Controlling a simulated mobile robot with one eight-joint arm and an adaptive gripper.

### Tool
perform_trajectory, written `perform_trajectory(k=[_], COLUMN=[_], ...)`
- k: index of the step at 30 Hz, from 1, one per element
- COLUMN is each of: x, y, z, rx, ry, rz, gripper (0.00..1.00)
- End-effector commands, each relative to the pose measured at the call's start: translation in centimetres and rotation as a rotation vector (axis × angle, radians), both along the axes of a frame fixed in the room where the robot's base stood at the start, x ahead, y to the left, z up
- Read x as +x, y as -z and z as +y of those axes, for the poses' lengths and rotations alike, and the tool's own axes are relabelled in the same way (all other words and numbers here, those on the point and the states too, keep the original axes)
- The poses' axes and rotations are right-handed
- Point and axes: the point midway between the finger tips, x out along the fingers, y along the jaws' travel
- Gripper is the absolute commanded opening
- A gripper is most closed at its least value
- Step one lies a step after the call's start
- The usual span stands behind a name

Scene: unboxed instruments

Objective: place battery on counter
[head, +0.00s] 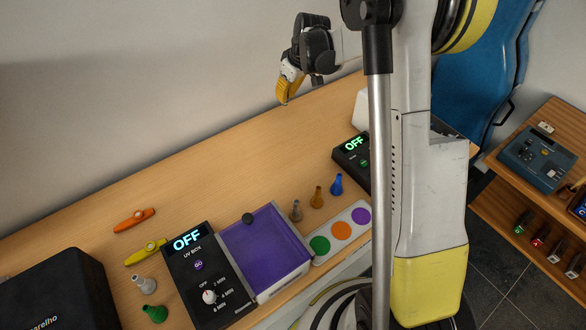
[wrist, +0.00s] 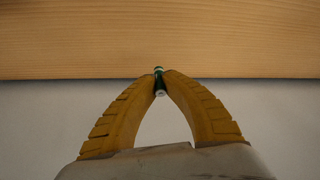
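My gripper (head: 284,92) shows in the head view above the far part of the wooden counter (head: 225,152), near the wall, with its yellow fingers pointing down. In the wrist view my gripper (wrist: 160,75) is shut on a small dark green battery (wrist: 159,84) with a pale end. The battery sits between the two fingertips. The counter's wood (wrist: 150,38) fills the top of the wrist view behind the battery. I cannot make out the battery in the head view. I cannot tell how high it is above the counter.
A UV box (head: 212,280) reading OFF with a purple tray (head: 265,245) stands at the front. Small coloured cones, a disc strip (head: 341,231), kazoos (head: 134,221) and a black case (head: 58,290) are also on the counter. The counter's back middle is clear.

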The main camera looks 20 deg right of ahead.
Motion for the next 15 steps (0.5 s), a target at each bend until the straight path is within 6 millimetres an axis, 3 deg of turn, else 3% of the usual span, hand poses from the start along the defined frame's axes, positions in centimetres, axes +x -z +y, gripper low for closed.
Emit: perform_trajectory(k=[4,15], x=[0.3,4.7], y=[1.3,6.2], z=[2.0,9.1], rx=[0.001,-0.001], ry=[-0.034,-0.032], rz=[-0.002,-0.001], gripper=[0.0,0.0])
